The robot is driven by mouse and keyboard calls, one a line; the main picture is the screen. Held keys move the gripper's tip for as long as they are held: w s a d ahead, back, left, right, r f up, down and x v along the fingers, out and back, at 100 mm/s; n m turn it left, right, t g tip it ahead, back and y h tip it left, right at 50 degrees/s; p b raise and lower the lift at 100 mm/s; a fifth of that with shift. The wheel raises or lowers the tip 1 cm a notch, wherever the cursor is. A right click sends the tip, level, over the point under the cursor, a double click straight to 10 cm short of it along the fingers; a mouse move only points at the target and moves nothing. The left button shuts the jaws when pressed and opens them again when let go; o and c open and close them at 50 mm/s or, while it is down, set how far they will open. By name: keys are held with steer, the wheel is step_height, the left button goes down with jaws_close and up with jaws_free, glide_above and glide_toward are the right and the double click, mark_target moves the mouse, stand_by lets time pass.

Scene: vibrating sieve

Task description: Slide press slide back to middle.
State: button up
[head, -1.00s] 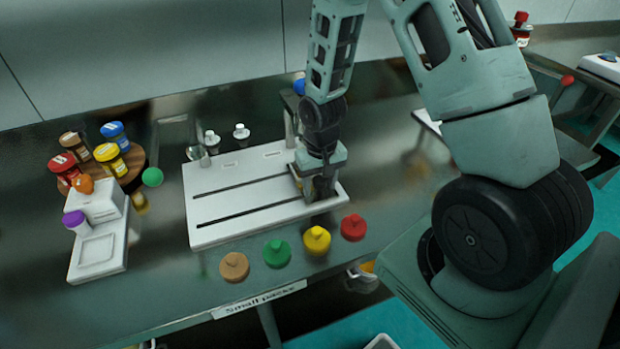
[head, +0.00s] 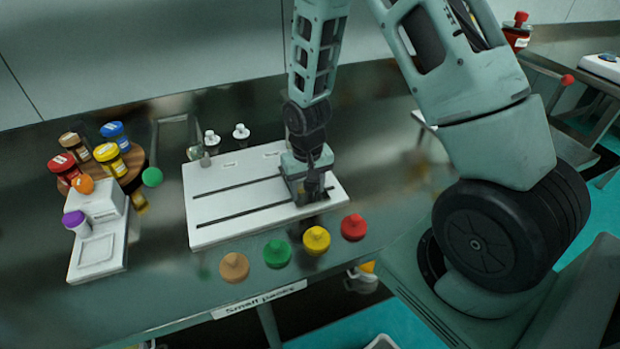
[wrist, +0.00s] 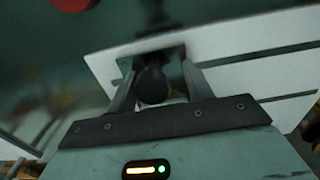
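The white press plate (head: 215,212) lies flat on the steel table, with two dark slots running along it. The press slide is mostly hidden under my gripper in the head view; it sits on the right part of the plate, right of the middle. My gripper (head: 312,192) reaches down onto it. In the wrist view, a dark rounded knob (wrist: 152,86) of the slide stands between the two fingers of my gripper (wrist: 156,80), which close on it from both sides. The white plate and its slots show behind it.
Coloured knobs in tan (head: 234,267), green (head: 277,253), yellow (head: 316,240) and red (head: 354,227) line the front edge. Two white-capped shakers (head: 241,135) stand behind the plate. A white scale (head: 98,250) and a round wooden rack (head: 133,172) of jars are at left.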

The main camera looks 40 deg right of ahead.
steer(key=shift+w+a, duration=0.45)
steer(key=shift+a, duration=1.15)
steer(key=shift+w+a, duration=0.5)
steer(key=shift+a, duration=1.15)
steer(key=shift+w+a, duration=0.45)
steer(key=shift+a, duration=1.15)
steer(key=o, duration=1.1)
step_height(320, 180, up, 9)
steer(key=p, duration=0.7)
steer(key=shift+p, duration=0.3)
